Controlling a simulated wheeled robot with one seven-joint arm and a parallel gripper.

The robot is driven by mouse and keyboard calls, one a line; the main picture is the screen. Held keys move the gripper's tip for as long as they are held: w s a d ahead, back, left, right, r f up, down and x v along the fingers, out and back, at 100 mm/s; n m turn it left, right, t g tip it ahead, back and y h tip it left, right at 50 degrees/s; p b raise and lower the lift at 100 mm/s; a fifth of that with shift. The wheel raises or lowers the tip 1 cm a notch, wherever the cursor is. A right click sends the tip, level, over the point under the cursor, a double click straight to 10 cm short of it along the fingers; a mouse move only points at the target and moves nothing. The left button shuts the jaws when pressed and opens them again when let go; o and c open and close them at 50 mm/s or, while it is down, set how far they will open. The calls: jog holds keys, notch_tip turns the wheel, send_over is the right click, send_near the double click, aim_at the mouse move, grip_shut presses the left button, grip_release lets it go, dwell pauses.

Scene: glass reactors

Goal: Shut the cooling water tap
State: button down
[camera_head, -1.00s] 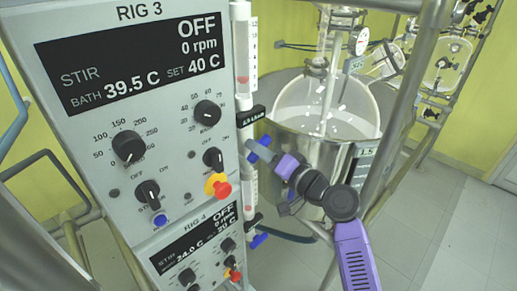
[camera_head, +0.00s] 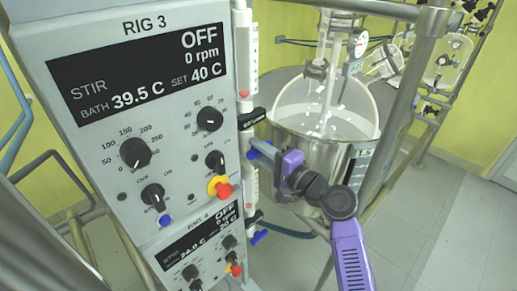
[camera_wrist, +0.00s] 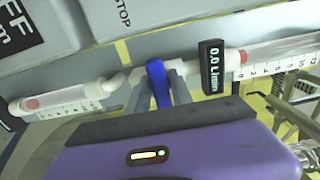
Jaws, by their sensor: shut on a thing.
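The blue tap handle (camera_wrist: 157,84) is in the wrist view, on the line between two clear flow tubes with red floats. My gripper (camera_wrist: 158,92) is shut on it, one grey finger on each side. The handle points across the line of the tubes. A black tag (camera_wrist: 212,66) beside it reads 0.0 L/min. In the head view my gripper (camera_head: 262,150) reaches the tube column at the right edge of the RIG 3 panel; the fingers mostly hide the handle there. The black tag (camera_head: 251,118) shows just above.
The RIG 3 control panel (camera_head: 95,115), with knobs and a red-yellow stop button (camera_head: 220,188), stands close left of my gripper. Another blue tap (camera_head: 259,237) is lower on the column. A steel bath with a glass vessel (camera_head: 335,100) and frame posts stand behind my arm.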

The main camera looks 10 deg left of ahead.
jog(key=shift+d, duration=0.15)
jog(key=c, duration=1.3)
grip_release()
jog(key=b+v, duration=0.1)
jog(key=v, duration=0.6)
jog(key=shift+s+d+b, duration=0.2)
jog(key=shift+d+b, duration=0.1)
